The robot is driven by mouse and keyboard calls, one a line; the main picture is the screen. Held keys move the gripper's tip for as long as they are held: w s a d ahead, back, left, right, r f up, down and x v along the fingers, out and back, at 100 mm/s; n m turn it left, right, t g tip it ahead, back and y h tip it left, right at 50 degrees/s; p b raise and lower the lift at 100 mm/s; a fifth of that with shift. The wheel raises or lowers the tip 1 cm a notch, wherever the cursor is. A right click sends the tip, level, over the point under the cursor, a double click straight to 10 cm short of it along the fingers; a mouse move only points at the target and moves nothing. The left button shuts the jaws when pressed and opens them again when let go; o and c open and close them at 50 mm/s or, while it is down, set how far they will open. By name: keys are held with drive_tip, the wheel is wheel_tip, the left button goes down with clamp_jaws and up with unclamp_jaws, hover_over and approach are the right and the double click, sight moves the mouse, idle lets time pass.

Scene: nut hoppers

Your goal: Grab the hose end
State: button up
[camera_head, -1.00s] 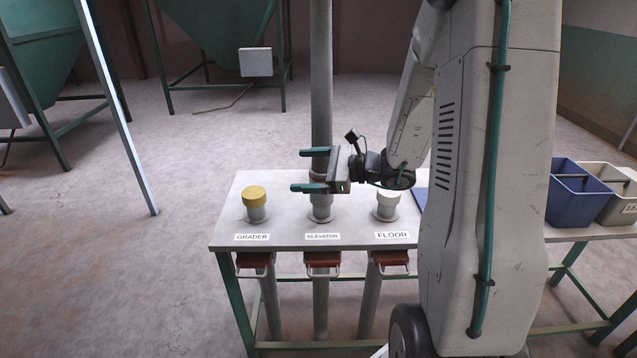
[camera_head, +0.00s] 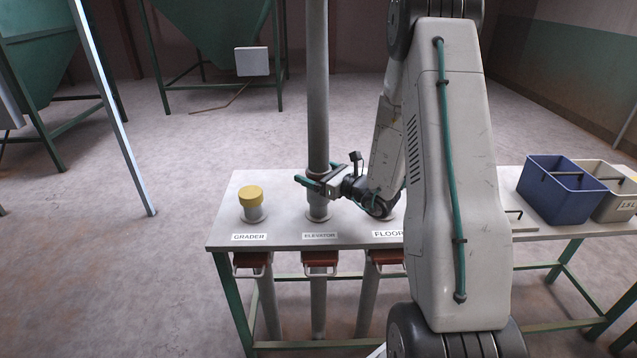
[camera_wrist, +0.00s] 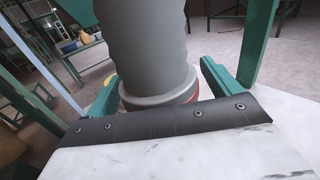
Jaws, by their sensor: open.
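The hose is a thick grey tube (camera_head: 317,90) that comes down from above to the ELEVATOR port on the bench. Its lower end, with a wider collar and a reddish part, shows close up in the wrist view (camera_wrist: 155,75). My gripper (camera_head: 308,179) is at this lower end, a little above the bench top. In the wrist view, my green fingers (camera_wrist: 160,90) are open on either side of the hose end, with gaps visible. Whether either finger touches the hose, I cannot tell.
The bench top (camera_head: 230,220) has a yellow-capped GRADER port (camera_head: 251,196) on the left. The FLOOR port is mostly hidden behind my arm. Red slide handles (camera_head: 320,259) hang under the front edge. A blue bin (camera_head: 556,195) and a beige bin (camera_head: 612,180) stand right.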

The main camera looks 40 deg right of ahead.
drive_tip(key=shift+w, duration=0.25)
drive_tip(key=c, duration=1.2)
